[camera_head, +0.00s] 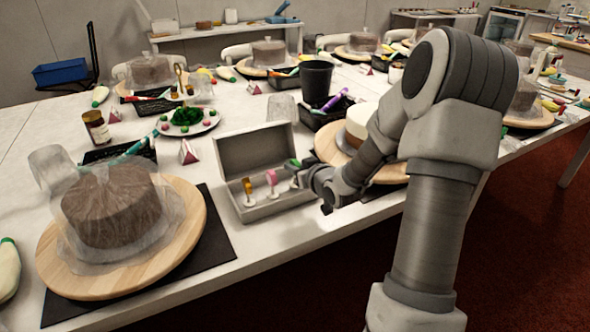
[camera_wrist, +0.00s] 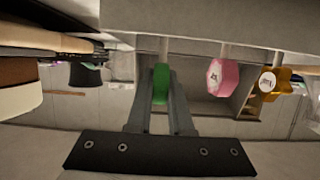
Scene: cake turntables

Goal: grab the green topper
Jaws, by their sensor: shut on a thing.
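The green topper (camera_wrist: 161,84) is between the two fingers of my gripper (camera_wrist: 162,78) in the wrist view, and the fingers are closed on it. Its pale stem runs toward the grey box. In the head view the green topper (camera_head: 293,162) shows small at the right end of the open grey box (camera_head: 262,211), with my gripper (camera_head: 297,170) reaching it from the right. A pink topper (camera_head: 271,177) and a yellow topper (camera_head: 247,187) stand upright in the box to its left. They also show in the wrist view, pink (camera_wrist: 222,77) and yellow (camera_wrist: 270,83).
The box lid (camera_head: 252,148) stands open at the back. A cake under clear wrap on a wooden turntable (camera_head: 200,215) is at the left. Another turntable (camera_head: 325,150) with a cake is close behind my arm. A black pot (camera_head: 316,80) stands farther back.

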